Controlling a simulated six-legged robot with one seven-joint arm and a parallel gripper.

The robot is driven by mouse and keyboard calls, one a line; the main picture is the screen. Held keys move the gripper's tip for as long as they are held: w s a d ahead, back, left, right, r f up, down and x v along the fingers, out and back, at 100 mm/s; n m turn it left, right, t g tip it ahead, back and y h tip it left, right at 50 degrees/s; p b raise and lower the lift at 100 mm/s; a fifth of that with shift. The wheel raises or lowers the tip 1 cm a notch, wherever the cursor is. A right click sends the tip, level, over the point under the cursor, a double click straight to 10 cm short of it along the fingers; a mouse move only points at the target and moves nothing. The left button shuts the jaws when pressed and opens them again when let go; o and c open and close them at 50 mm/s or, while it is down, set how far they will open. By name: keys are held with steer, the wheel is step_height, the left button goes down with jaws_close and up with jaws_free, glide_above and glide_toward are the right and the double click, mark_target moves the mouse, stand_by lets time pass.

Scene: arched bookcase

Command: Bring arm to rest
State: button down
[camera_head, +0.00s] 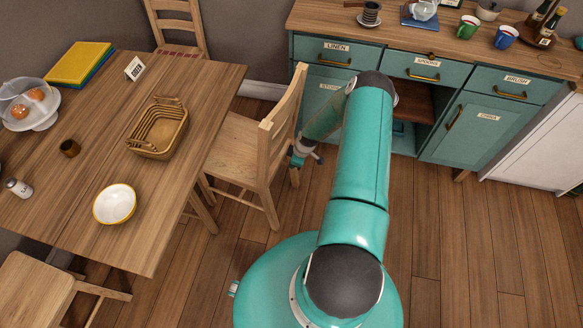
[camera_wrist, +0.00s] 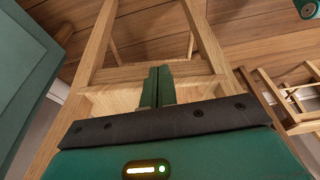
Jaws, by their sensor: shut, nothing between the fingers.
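My teal arm rises from my body in the lower middle of the head view and bends forward. My gripper (camera_head: 304,156) hangs low beside the wooden chair (camera_head: 243,155), in front of the teal sideboard (camera_head: 465,118). In the wrist view my gripper (camera_wrist: 159,86) has its two dark green fingers together, with nothing between them. A wooden chair (camera_wrist: 205,50) fills the space beyond the fingers. I cannot tell whether the gripper touches the chair.
The wooden table (camera_head: 80,215) at left bears a basket (camera_head: 158,129), a white bowl (camera_head: 115,204) and a cake stand (camera_head: 35,118). Mugs and bottles stand on the sideboard. Another chair (camera_head: 40,290) is at lower left. Floor (camera_head: 480,250) at right is clear.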

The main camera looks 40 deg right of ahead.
steer(key=v, duration=0.5)
steer(key=shift+w, duration=0.1)
